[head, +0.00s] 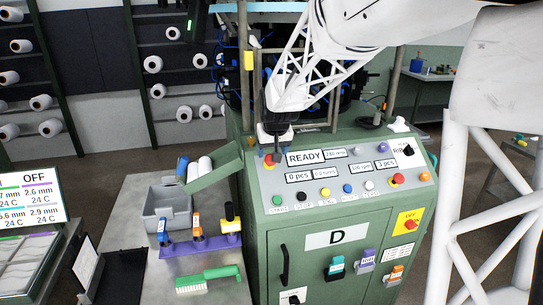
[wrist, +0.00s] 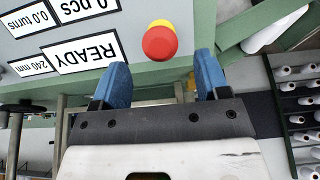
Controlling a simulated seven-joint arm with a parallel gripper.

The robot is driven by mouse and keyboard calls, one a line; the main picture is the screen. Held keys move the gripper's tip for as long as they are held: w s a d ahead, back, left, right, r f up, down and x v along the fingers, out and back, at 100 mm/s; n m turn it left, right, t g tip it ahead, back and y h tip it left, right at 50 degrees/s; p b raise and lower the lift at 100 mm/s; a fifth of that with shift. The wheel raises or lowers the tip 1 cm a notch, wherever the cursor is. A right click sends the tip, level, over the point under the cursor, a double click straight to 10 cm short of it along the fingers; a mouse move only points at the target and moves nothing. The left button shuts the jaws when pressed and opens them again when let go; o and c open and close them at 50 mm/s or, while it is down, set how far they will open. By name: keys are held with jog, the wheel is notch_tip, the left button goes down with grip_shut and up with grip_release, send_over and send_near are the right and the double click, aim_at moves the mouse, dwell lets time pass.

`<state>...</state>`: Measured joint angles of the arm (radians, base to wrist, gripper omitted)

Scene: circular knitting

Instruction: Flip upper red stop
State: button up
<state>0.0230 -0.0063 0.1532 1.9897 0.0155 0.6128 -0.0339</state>
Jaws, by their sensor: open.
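A red mushroom stop (head: 269,160) on a yellow collar sits at the upper left corner of the green control panel. In the wrist view the red stop (wrist: 159,43) lies just beyond and between the fingertips. My gripper (head: 276,143) is above it, pointing down and partly covering it in the head view. In the wrist view my gripper (wrist: 160,60) has its two blue fingers apart, with nothing between them. I cannot tell any contact with the stop. Another red knob on yellow (head: 397,178) is at the panel's right, and a red one on a yellow plate (head: 409,224) is lower on the machine's front.
The READY display (head: 306,157) is right beside the stop, with coloured buttons (head: 324,198) below it. A green chute (head: 214,167) slopes down left of the panel. A grey bin (head: 166,207) and a green brush (head: 208,278) are on the side table.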

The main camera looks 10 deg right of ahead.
jog(key=v, duration=0.3)
dwell(0.8)
jog(key=s+a+f+g, duration=0.1)
jog(key=s+f, duration=0.1)
jog(key=s, duration=3.9)
jog(key=shift+g, duration=0.4)
jog(key=shift+c, duration=0.3)
